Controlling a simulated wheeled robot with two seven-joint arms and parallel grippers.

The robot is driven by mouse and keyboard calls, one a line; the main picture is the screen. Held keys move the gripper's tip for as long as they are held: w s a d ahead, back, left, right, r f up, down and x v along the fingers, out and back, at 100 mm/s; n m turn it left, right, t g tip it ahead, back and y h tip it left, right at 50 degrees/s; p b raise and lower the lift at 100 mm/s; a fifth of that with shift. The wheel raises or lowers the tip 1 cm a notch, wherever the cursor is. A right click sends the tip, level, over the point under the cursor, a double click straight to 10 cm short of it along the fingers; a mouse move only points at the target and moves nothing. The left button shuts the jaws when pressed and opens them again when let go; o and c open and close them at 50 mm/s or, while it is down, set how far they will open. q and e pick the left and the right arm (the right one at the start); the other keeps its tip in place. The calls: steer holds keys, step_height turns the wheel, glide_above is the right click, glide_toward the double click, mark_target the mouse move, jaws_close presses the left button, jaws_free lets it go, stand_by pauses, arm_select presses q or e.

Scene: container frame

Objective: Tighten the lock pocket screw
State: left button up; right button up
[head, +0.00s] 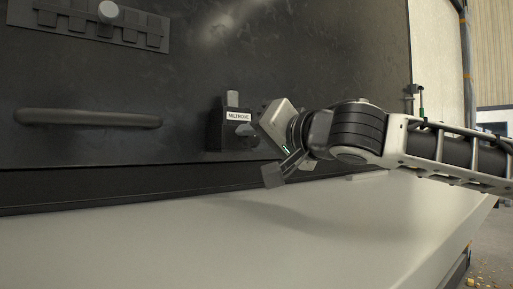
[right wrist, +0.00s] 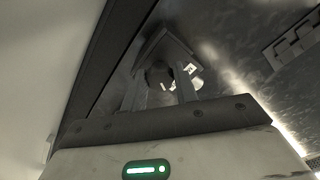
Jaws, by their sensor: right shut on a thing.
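The lock pocket (head: 217,134) is a small dark box with a white label and an upright grey pin on top, fixed to the dark container wall. A grey screw handle (head: 246,130) shows on its front, beside my right gripper (head: 255,128). The gripper reaches in from the right and is shut on the screw. In the right wrist view, the two fingers of the right gripper (right wrist: 160,90) point at the pocket (right wrist: 163,45), with the dark round screw (right wrist: 158,73) between them. The exact contact is partly hidden. My left gripper is not in view.
A long dark handle bar (head: 90,118) is on the wall at left, with a slotted bracket (head: 100,25) above it. A pale ledge (head: 200,235) runs below the wall. The space left of the pocket is clear.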

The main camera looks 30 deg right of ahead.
steer(key=shift+m+b, duration=0.5)
steer(key=shift+m, duration=0.5)
steer(key=shift+m+b, duration=0.3)
steer(key=shift+m, duration=0.2)
steer(key=m+b, duration=0.5)
steer(key=m, duration=0.3)
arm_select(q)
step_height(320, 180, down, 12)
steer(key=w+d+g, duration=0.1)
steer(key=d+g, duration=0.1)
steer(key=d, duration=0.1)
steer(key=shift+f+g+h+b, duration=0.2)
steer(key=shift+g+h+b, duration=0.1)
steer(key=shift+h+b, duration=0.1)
arm_select(e)
steer(key=shift+r+m, duration=0.15)
steer(key=shift+m, duration=0.75)
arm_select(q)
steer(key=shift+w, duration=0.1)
arm_select(e)
steer(key=o, duration=1)
steer(key=shift+c, duration=0.2)
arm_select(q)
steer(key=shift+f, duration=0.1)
arm_select(e)
steer(key=shift+s+a, duration=0.1)
